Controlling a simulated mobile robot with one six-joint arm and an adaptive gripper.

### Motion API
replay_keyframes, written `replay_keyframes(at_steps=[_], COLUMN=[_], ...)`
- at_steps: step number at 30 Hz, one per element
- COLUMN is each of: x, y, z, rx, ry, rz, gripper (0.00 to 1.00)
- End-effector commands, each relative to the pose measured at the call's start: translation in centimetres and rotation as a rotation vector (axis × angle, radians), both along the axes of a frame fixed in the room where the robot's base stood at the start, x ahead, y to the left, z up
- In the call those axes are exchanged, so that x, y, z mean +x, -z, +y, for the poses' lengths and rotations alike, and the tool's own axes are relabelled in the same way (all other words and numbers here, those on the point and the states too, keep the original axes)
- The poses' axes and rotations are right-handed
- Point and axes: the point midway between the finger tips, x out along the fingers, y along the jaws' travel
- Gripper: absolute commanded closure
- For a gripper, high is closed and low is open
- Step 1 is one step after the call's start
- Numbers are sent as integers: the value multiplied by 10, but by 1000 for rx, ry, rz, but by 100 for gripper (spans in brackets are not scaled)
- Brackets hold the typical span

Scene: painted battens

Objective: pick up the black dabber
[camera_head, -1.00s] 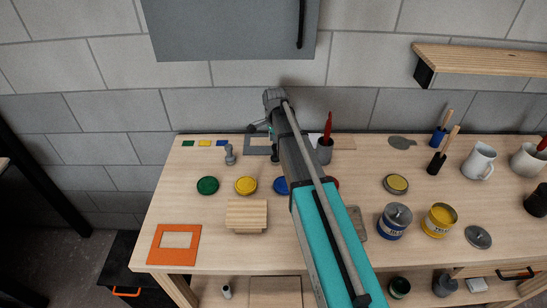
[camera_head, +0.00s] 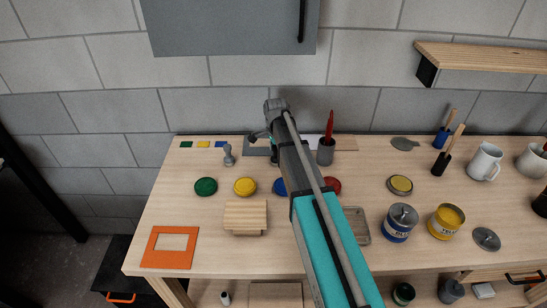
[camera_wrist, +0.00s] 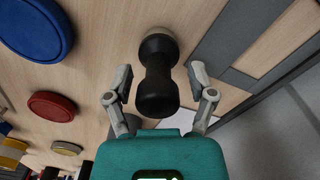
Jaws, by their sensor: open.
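The black dabber (camera_wrist: 157,80) stands out in the wrist view, with a dark waisted handle and a paler end at the top of the picture. My gripper (camera_wrist: 161,84) is open, with one finger on each side of the dabber's handle and a visible gap on both sides. In the head view my gripper (camera_head: 259,138) is small, at the far end of my arm near the back of the table. There my arm hides most of the dabber.
A grey dabber (camera_head: 228,156) stands to the left. Green (camera_head: 206,187), yellow (camera_head: 245,186), blue (camera_head: 280,187) and red (camera_head: 333,185) discs lie in front. A grey cup with a red-handled tool (camera_head: 325,152) stands to the right. The wall is close behind.

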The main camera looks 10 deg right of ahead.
Motion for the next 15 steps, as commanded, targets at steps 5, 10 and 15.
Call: replay_keyframes(at_steps=[5,10,15], x=[0,0,0], y=[0,0,0], z=[0,0,0], rx=[0,0,0], ry=[0,0,0], rz=[0,0,0], gripper=[28,40,71])
